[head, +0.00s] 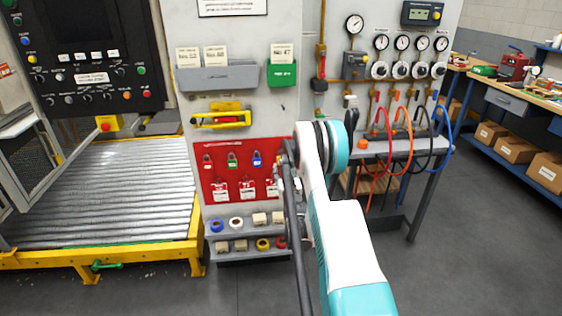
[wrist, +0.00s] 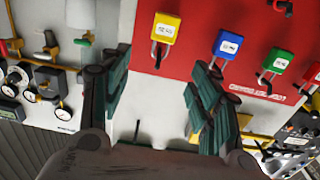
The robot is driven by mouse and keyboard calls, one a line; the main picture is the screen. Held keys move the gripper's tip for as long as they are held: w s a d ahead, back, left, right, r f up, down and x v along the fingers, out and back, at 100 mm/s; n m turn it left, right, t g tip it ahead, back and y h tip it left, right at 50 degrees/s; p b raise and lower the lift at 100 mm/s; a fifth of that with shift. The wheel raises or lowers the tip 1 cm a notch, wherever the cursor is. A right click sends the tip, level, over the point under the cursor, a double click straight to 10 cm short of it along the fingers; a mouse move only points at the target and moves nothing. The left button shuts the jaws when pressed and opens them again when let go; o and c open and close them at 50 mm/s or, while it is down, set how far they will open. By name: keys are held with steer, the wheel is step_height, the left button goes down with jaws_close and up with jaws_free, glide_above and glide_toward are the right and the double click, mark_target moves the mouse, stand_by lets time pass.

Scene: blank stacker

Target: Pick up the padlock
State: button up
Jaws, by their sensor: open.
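Several padlocks hang in a row on the red board (head: 217,185). In the head view a red padlock (head: 207,161), a green padlock (head: 232,160) and a blue padlock (head: 257,158) show. My arm hides the board's right end. The wrist view, which is upside down, shows a yellow padlock (wrist: 164,28), the blue padlock (wrist: 228,44), the green padlock (wrist: 277,62) and part of the red one (wrist: 313,74). My gripper (wrist: 160,82) is open and empty, its green-padded fingers apart. The yellow padlock appears beyond the gap between them. The blue one is beyond the right finger.
Below the board, shelves (head: 243,232) hold tape rolls and small boxes. A roller conveyor (head: 120,195) with a yellow frame stands at left. At right, coloured hoses (head: 408,140) hang by a small table (head: 375,148). The grey floor (head: 460,230) at right is clear.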

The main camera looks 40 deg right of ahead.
mark_target(281, 157)
steer(key=b+x, duration=0.1)
steer(key=x, duration=0.2)
steer(key=f+b+x, duration=0.1)
steer(key=x, duration=0.3)
steer(key=b+x, duration=0.2)
steer(key=x, duration=0.2)
steer(key=shift+w+f, duration=0.15)
steer(key=shift+f, duration=0.05)
steer(key=shift+w+d+r, duration=0.2)
steer(key=shift+w+d, duration=0.05)
steer(key=shift+w, duration=0.25)
steer(key=c, duration=1.3)
steer(key=shift+r, duration=0.15)
